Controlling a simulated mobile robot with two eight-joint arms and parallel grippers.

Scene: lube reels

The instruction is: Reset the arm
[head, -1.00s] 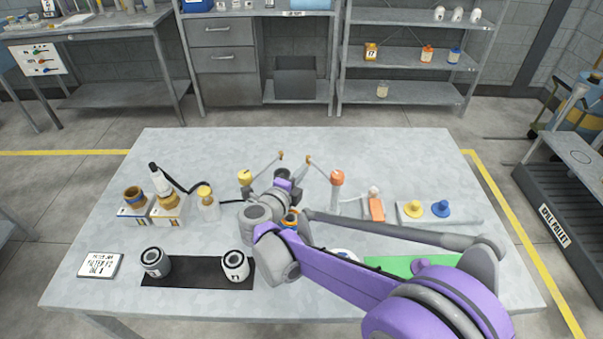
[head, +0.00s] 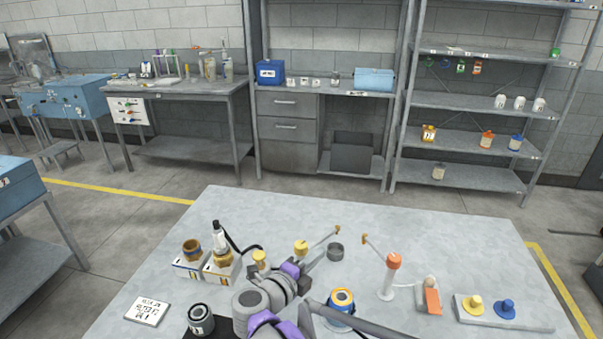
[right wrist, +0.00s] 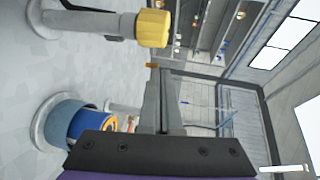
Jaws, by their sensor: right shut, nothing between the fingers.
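My right gripper (head: 316,260) reaches over the table (head: 450,225) from the bottom of the head view, with purple and grey arm links behind it. In the right wrist view its fingers (right wrist: 160,80) are together with nothing between them. They are close to a yellow-capped oiler (head: 301,247), whose yellow cap (right wrist: 153,28) shows in the wrist view. A blue container with an orange ring (head: 342,298) stands right of the gripper. My left gripper is not in view.
An orange-capped oiler (head: 393,262), an orange block (head: 432,300) and a tray with yellow and blue knobs (head: 488,308) stand on the right. The table's back is clear.

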